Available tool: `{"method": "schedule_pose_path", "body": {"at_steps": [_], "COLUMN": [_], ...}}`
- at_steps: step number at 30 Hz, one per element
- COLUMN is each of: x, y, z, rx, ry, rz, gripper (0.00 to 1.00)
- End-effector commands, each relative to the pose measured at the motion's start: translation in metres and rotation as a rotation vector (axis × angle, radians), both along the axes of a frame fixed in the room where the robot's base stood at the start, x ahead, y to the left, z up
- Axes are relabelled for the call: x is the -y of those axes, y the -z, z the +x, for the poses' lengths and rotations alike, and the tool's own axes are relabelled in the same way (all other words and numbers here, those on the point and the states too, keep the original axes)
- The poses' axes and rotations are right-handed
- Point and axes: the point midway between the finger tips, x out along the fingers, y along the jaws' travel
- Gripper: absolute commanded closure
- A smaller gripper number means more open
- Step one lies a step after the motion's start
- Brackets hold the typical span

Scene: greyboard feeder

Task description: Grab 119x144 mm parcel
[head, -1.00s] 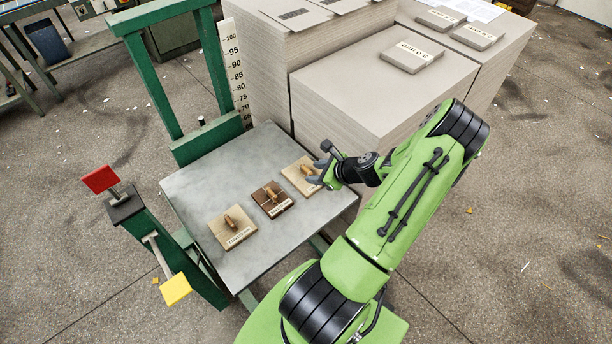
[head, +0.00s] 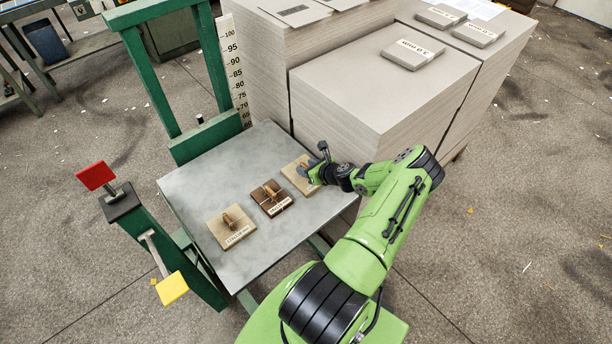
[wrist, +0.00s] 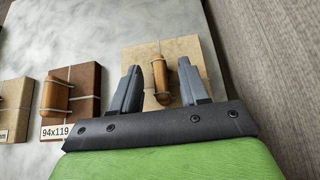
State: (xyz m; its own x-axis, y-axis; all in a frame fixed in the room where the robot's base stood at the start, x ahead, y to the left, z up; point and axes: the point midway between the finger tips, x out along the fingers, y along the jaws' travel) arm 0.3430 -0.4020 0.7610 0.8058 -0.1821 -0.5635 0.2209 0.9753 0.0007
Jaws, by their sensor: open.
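Three flat parcels with wooden handles lie in a row on the grey table (head: 205,190). My open gripper (head: 309,172) is at the rightmost, pale tan parcel (head: 292,177), whose label I cannot see. In the wrist view its two grey fingers (wrist: 160,78) are apart over this parcel (wrist: 187,47), with its wooden handle (wrist: 159,75) showing between them. I cannot tell whether they touch it. The middle, dark brown parcel (wrist: 87,80) is labelled 94x119. The leftmost tan parcel (head: 225,226) has a label too small to read surely.
Tall stacks of grey board (head: 375,90) stand close behind and right of the table. A green frame (head: 160,80) with a number scale (head: 237,80) stands at the back left. A green post (head: 165,245) with red and yellow plates stands at the left.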

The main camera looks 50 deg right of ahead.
Motion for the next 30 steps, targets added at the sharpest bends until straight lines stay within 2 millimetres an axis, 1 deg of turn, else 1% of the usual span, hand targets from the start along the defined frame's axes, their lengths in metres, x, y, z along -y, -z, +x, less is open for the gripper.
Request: {"method": "schedule_pose_path", "body": {"at_steps": [1,3,9,18,30], "x": [0.0006,0.0015,0.0022,0.002,0.0023], "y": [0.0059,0.0088,0.008,0.0077,0.0054], "z": [0.006,0.0101,0.0106,0.0104,0.0108], "rx": [-0.001,-0.002,-0.001,-0.001,0.001], "ry": [-0.001,-0.001,0.0,-0.001,-0.001], "rz": [0.0,0.0,0.0,0.0,-0.001], "gripper": [0.55,0.55,0.55,1.0,1.0]}}
